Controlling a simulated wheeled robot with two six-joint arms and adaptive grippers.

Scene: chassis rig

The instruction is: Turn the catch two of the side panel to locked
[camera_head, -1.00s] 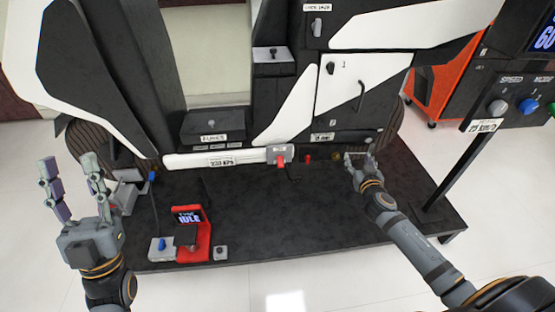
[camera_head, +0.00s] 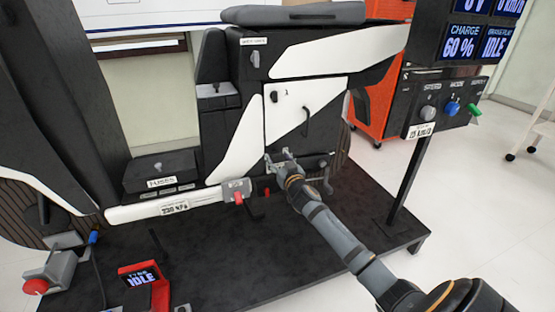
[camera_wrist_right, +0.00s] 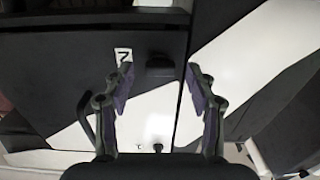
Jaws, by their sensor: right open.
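The side panel (camera_head: 300,100) is white and black, with a curved dark handle (camera_head: 305,122). A small dark catch (camera_head: 275,96) beside the mark "1" sits at its upper left. My right gripper (camera_head: 278,158) is at the panel's lower edge, fingers towards it. In the right wrist view my right gripper (camera_wrist_right: 160,95) is open and empty. A dark catch (camera_wrist_right: 160,63) beside a white number label (camera_wrist_right: 123,55), which looks like a 2, lies ahead between the fingers, apart from them. In the head view the gripper hides this spot. My left gripper is out of view.
A control post with knobs (camera_head: 428,112) stands to the right. The dark platform (camera_head: 225,260) has clear room in front; a red-framed display (camera_head: 140,280) stands at its front left.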

